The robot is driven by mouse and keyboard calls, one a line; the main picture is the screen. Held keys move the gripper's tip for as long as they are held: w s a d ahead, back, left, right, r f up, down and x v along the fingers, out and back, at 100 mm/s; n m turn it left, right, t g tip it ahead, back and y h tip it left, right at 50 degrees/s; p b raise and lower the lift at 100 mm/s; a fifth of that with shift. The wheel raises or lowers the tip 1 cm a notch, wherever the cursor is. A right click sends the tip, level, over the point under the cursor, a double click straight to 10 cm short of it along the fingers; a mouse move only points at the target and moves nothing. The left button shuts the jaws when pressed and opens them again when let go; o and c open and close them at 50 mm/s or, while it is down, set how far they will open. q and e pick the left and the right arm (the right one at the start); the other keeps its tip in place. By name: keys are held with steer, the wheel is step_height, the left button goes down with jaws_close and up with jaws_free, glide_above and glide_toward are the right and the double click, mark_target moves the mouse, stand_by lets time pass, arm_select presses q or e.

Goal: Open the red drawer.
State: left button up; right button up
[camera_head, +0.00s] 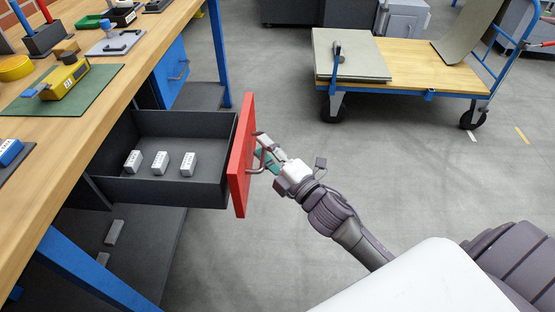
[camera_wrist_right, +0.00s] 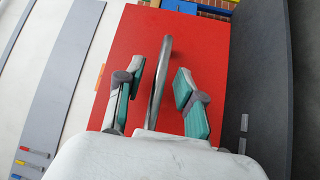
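The red drawer (camera_head: 241,155) stands pulled out from under the wooden workbench, its dark grey box showing and its red front facing right. Several small light grey blocks (camera_head: 161,162) lie inside it. A metal bar handle (camera_head: 262,166) is on the red front; it also shows in the right wrist view (camera_wrist_right: 157,85). My right gripper (camera_head: 267,157) is at the handle. In the right wrist view its two teal-padded fingers (camera_wrist_right: 160,74) stand apart on either side of the bar, with gaps to it. My left gripper is not in view.
The workbench (camera_head: 130,72) at the left carries tools on mats. A blue cabinet (camera_head: 172,75) and blue legs stand under it. A flat cart (camera_head: 415,68) with a grey board stands at the back right. The grey floor between is clear.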

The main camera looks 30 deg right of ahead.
steer(key=v, duration=1.1)
steer(key=shift+s, duration=0.25)
steer(key=shift+f, duration=0.1)
